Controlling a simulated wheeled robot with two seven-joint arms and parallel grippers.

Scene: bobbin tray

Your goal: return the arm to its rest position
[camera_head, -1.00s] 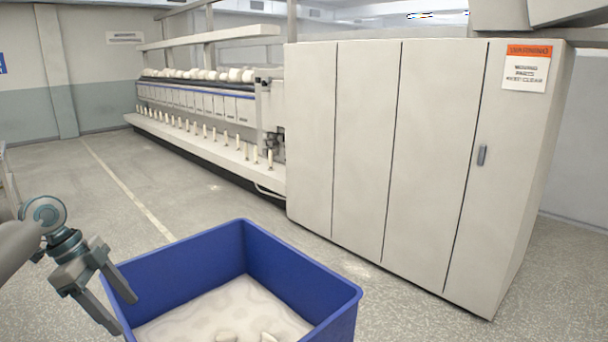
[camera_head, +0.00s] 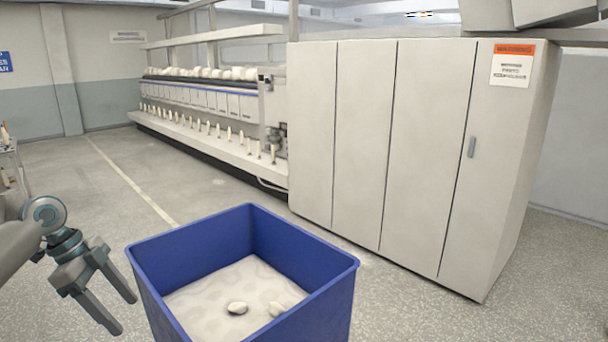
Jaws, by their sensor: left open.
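My left gripper (camera_head: 127,314) is at the lower left, its two fingers spread apart and empty, pointing down and to the right. It hangs just left of the blue bin (camera_head: 305,233), apart from it in the picture. The bin is open-topped, with a pale floor. My right gripper is not in view.
A tall beige cabinet (camera_head: 362,150) with a warning sign stands behind the bin. A long spinning machine (camera_head: 205,105) with bobbins runs off to the back left. A rack (camera_head: 12,170) shows at the left edge. The floor between is clear.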

